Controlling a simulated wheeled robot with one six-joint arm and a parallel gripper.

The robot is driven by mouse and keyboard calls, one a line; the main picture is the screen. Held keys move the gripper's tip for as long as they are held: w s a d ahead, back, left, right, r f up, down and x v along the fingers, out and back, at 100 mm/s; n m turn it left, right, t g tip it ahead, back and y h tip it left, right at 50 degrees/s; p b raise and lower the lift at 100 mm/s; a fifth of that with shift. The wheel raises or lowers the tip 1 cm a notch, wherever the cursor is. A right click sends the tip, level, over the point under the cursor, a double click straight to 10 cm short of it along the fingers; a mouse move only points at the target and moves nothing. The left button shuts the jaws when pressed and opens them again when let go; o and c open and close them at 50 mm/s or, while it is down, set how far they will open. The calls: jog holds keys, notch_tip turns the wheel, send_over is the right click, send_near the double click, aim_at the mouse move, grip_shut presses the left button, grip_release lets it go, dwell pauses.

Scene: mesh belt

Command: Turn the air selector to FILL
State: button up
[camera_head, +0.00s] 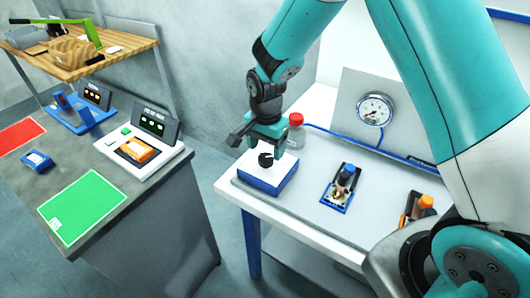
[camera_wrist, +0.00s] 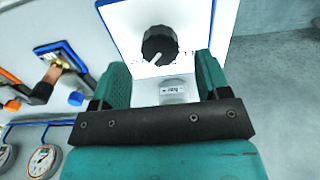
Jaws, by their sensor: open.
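The air selector is a black round knob (camera_head: 265,160) on a white-topped, blue-sided box (camera_head: 270,180) at the left end of the white bench. My gripper (camera_head: 260,143) is directly above it, pointing down. In the wrist view the knob (camera_wrist: 160,45) lies between and just beyond the two open fingers (camera_wrist: 162,64), with no clear contact. Its white pointer line aims toward the lower left of that picture. A small grey label (camera_wrist: 172,89) sits below the knob; its text is too small to read surely. Other position marks are partly hidden or unreadable.
A red-capped bottle (camera_head: 296,131) stands close behind the box. A pressure gauge (camera_head: 374,109) is on the back panel. A blue-knobbed fitting (camera_head: 342,187) and an orange-knobbed one (camera_head: 416,208) stand to the right. A dark table (camera_head: 150,200) with devices is left, across a gap.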

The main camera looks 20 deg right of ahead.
aim_at(266, 158)
jog(key=shift+f, duration=1.8)
jog(key=c, duration=0.9)
jog(key=shift+a, duration=0.15)
jog(key=shift+c, duration=0.2)
jog(key=shift+s, duration=0.1)
